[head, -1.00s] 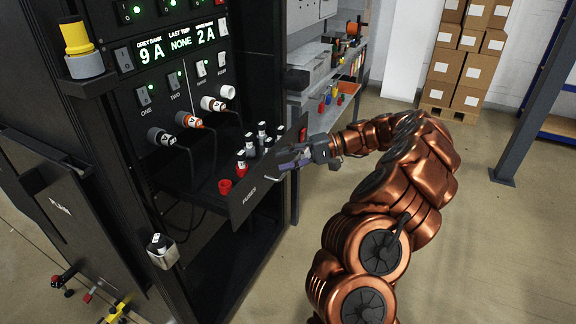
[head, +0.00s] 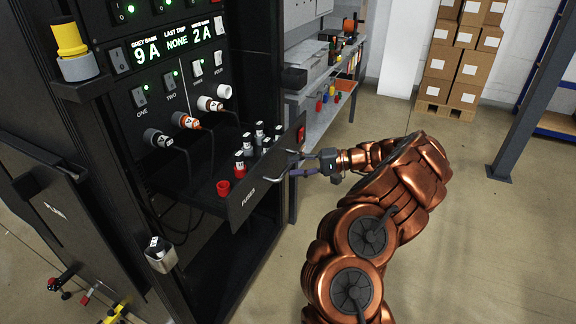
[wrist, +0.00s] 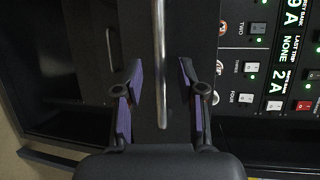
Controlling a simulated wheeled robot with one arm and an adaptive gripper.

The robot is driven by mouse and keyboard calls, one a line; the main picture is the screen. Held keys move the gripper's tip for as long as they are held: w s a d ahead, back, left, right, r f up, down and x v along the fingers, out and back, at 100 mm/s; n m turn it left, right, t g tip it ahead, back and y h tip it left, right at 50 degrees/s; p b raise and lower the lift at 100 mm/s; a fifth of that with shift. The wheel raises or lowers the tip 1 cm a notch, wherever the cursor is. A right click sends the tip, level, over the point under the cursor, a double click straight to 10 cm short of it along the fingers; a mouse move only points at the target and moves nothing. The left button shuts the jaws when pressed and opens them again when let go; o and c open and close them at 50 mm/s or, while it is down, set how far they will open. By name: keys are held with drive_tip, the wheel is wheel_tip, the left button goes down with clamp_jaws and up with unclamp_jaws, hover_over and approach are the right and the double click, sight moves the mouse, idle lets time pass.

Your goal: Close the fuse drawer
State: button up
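The fuse drawer (head: 243,203) stands pulled out of the black rack, its dark front panel marked FUSES. It holds several fuses, some with red bases. A metal bar handle (head: 273,179) runs along the panel's front; in the wrist view the handle (wrist: 158,62) stands upright in the middle. My gripper (head: 299,165) is in front of the panel near the handle's right part. In the wrist view my gripper (wrist: 160,90) is open, with purple-padded fingers apart on either side of the handle. A gap shows between each finger and the bar. Contact with the panel cannot be told.
The rack's panel (head: 180,80) above the drawer has switches, a lit display and plugs with cables hanging behind the drawer. A small metal cup (head: 161,258) is on the rack's left front. A shelf unit (head: 325,115) with tools stands behind.

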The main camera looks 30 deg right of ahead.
drive_tip(key=shift+x, duration=1.25)
drive_tip(key=shift+c, duration=0.3)
clamp_jaws()
